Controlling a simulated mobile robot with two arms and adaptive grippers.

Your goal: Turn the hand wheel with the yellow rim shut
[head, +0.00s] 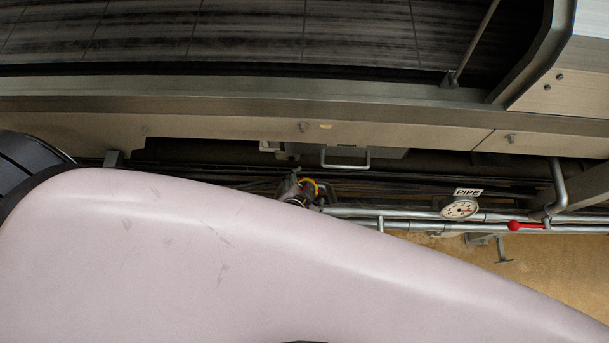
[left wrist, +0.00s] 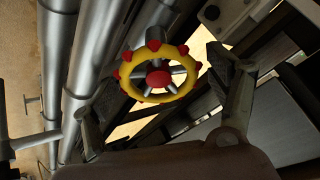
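The hand wheel (left wrist: 158,75) has a yellow rim with red knobs, a red hub and grey spokes. In the left wrist view it lies ahead of my left gripper (left wrist: 163,70), between its two spread fingers. The fingers are apart, one on each side of the rim, and I see no clear contact. In the head view only a small yellow arc of the wheel (head: 313,184) shows behind my left gripper (head: 297,188). My own arm covers much of the lower picture. My right gripper is not in view.
Metal pipes (head: 410,213) run right from the wheel area. They carry a round gauge (head: 459,208) under a "PIPE" sign (head: 468,192) and a red lever (head: 526,226). The hood's long metal edge (head: 250,133) hangs above. A metal handle (head: 346,160) is close by.

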